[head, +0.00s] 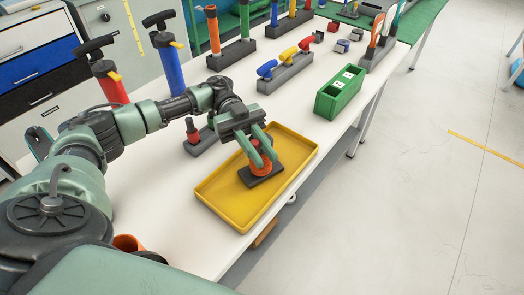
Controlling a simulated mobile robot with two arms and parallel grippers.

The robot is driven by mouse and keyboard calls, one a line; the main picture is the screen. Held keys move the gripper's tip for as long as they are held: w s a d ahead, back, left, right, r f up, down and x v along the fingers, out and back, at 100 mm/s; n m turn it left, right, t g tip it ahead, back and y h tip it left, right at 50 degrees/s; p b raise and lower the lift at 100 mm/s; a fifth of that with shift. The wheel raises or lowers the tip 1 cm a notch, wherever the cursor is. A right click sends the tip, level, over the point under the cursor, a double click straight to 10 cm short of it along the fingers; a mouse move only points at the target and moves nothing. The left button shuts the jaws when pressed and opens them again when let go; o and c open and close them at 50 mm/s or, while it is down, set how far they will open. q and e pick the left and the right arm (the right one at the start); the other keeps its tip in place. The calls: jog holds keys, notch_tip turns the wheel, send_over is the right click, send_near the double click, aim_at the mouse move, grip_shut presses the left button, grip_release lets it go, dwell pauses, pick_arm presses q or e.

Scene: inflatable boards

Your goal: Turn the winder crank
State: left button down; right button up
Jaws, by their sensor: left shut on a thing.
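An orange upright part (261,171) stands on a dark square base (264,181) inside the yellow tray (218,204); it appears to be the winder. My left gripper (263,157) reaches down over the tray from the left. Its two green fingers are shut on the orange part from above. The fingers and wrist hide the top of this part, so I cannot make out a separate crank arm. My right gripper is not in view.
A red-topped piece (192,132) on a dark base stands just left of the tray. A green box (342,93) and a grey rack (285,76) with coloured handles stand farther back. Upright pumps (168,60) line the left. The table's right edge runs close to the tray.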

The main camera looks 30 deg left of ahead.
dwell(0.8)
pick_arm(q)
jog(key=c, duration=1.3)
grip_release()
jog(key=shift+r, duration=0.1)
notch_tip(320, 180, up, 20)
